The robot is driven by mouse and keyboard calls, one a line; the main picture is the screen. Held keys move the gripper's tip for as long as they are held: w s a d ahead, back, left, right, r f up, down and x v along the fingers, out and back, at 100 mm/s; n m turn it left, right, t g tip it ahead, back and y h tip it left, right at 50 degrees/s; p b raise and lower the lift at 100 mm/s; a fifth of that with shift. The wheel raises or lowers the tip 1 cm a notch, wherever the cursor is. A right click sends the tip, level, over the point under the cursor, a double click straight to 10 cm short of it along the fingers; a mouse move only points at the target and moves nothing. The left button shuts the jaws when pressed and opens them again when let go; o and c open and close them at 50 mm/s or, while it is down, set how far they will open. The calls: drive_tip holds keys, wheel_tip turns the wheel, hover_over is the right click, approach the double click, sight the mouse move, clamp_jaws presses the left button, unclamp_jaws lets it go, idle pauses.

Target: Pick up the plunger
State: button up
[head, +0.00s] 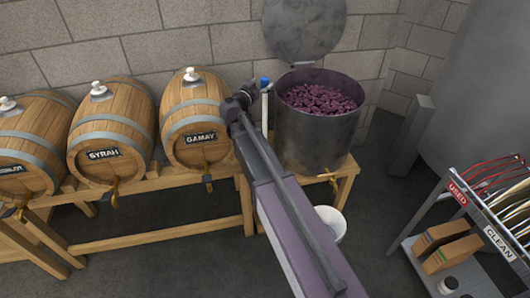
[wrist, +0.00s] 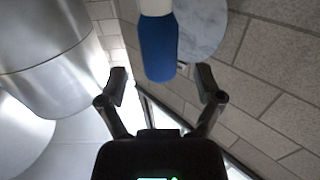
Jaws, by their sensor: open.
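The plunger has a blue grip (head: 265,82) on a white shaft (head: 265,115). In the head view it stands upright at the left side of the steel vat (head: 318,138). In the wrist view the blue grip (wrist: 158,47) points down from the top edge, its end roughly between my fingertips. My gripper (wrist: 162,84) is open, one finger on each side of the grip, with no clear contact. In the head view my gripper (head: 243,95) is just left of the plunger, partly hidden by my arm. The plunger's lower end is hidden.
Dark grapes (head: 320,98) fill the vat, and its round lid (head: 304,25) is raised behind. Barrels, including the Gamay barrel (head: 196,120), stand on the wooden stand (head: 160,235) at left. A white bucket (head: 331,222) is below the vat. A rack (head: 470,205) stands at right.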

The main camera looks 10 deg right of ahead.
drive_tip(key=shift+x, duration=1.15)
clamp_jaws()
